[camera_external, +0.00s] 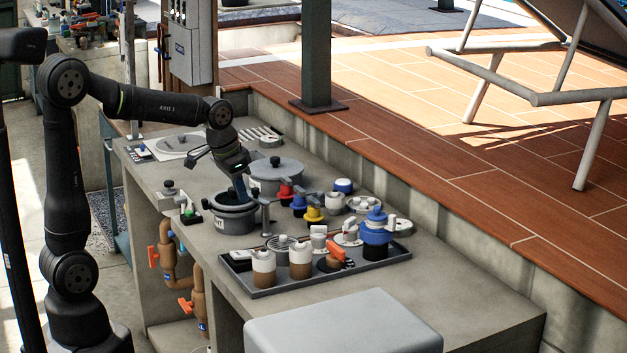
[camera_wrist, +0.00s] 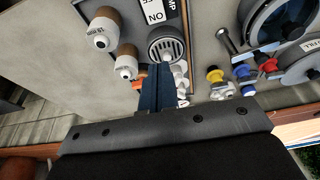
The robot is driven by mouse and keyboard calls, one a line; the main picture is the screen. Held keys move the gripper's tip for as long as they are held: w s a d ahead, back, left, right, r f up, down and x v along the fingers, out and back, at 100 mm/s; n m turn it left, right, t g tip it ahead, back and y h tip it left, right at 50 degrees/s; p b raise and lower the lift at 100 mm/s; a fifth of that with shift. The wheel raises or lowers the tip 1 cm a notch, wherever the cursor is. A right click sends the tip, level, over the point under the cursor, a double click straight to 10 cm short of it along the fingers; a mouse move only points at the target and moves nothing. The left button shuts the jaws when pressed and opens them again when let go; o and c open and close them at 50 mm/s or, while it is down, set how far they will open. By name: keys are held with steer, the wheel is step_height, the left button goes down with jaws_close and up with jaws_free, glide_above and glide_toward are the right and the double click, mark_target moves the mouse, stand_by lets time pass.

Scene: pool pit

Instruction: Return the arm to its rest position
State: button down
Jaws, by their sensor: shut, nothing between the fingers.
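My gripper (camera_external: 242,190) hangs over the concrete bench, its dark blue fingers pointing down and overlapping the grey pot (camera_external: 235,220) in the external view. In the wrist view the blue fingers of my gripper (camera_wrist: 157,75) are together with nothing between them. There the pot (camera_wrist: 262,38) lies to the upper right, clear of the fingers. The fingertips overlap the edge of a round grey strainer (camera_wrist: 167,45); their height above the bench is hard to tell. My arm is bent and reaches out from the left.
A dark tray (camera_external: 285,289) holds white-and-brown bottles (camera_external: 263,268), an orange-handled item (camera_external: 336,252) and a blue-topped item (camera_external: 376,232). A grey box (camera_external: 345,325) stands in front.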

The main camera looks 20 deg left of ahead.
steer(key=x, duration=0.3)
steer(key=s+a+x, duration=0.1)
steer(key=x, duration=0.5)
steer(key=shift+s+a+f, duration=0.25)
steer(key=shift+f, duration=0.05)
steer(key=shift+w, duration=0.1)
steer(key=shift+s+a+r+g+y, duration=0.6)
steer(key=shift+s+a+r, duration=0.75)
steer(key=shift+r, duration=4.95)
steer(key=f, duration=0.6)
steer(key=d+f, duration=0.1)
steer(key=f, duration=0.3)
steer(key=shift+w, duration=0.35)
steer(key=shift+s+a+r, duration=0.1)
steer(key=shift+r, duration=1.75)
steer(key=c, duration=2.2)
jaws_free()
